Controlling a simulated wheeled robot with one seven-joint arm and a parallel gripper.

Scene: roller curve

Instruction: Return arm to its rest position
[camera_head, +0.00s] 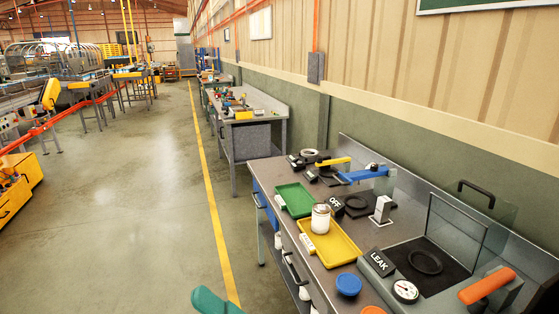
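My gripper does not show in this view. A teal rounded shape enters at the bottom edge, left of the workbench; it looks like a part of my arm, but no fingers are visible on it. The workbench (292,168) runs along the right side. A white jar with a metallic lid (321,218) stands upright at the edge of a yellow tray (336,248) on the bench. A green tray (294,199) lies behind it and is empty.
The bench also holds a black OFF block (335,205), a LEAK block (380,262), a gauge (405,290), a blue lever arm (362,175), a clear shield (458,232) and an orange handle (486,286). Open floor (140,220) lies left of the bench, with a yellow line.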

